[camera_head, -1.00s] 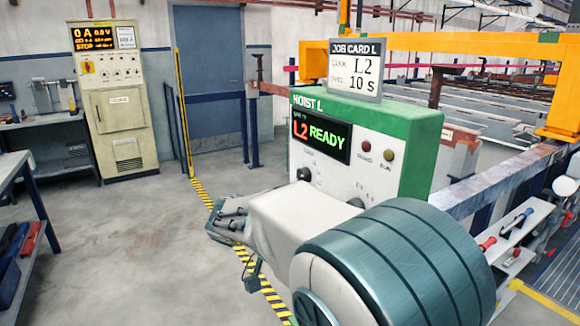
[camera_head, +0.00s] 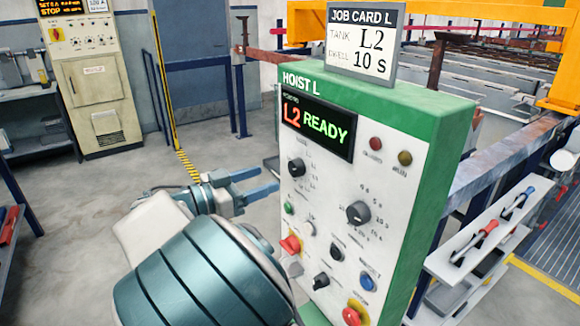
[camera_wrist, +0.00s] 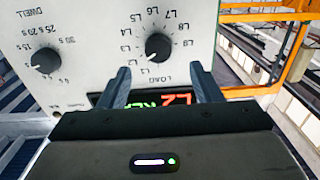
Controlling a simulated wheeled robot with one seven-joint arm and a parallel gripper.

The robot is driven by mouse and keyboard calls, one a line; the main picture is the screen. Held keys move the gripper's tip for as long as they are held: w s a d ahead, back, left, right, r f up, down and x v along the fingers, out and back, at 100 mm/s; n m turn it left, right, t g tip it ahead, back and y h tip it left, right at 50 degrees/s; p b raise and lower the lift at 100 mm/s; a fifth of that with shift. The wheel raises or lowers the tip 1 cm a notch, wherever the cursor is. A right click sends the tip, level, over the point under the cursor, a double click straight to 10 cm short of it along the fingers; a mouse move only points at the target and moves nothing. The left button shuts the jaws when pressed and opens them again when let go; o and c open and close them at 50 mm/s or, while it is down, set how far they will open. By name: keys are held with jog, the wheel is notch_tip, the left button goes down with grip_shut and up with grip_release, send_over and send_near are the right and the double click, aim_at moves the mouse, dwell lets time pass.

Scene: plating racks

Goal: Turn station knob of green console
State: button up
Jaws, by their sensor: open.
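The green console (camera_head: 425,125), labelled HOIST L, stands right of my gripper, its white face toward it. Its station knob (camera_head: 297,168) is black and round, at the upper left of the panel. The display (camera_head: 318,127) reads L2 READY.
A dwell knob (camera_head: 358,212) sits right of the station knob. Red-and-yellow switches (camera_head: 291,245) and several buttons lie lower. A job card (camera_head: 360,47) on top reads tank L2, dwell 10 s. A tool shelf (camera_head: 490,235) stands at right.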

aim_at(292, 170)
jog(key=p+x, duration=0.1)
jog(key=x, duration=0.6)
jog(key=shift+d, duration=0.1)
jog(key=c, duration=1)
jog(key=shift+d, duration=0.1)
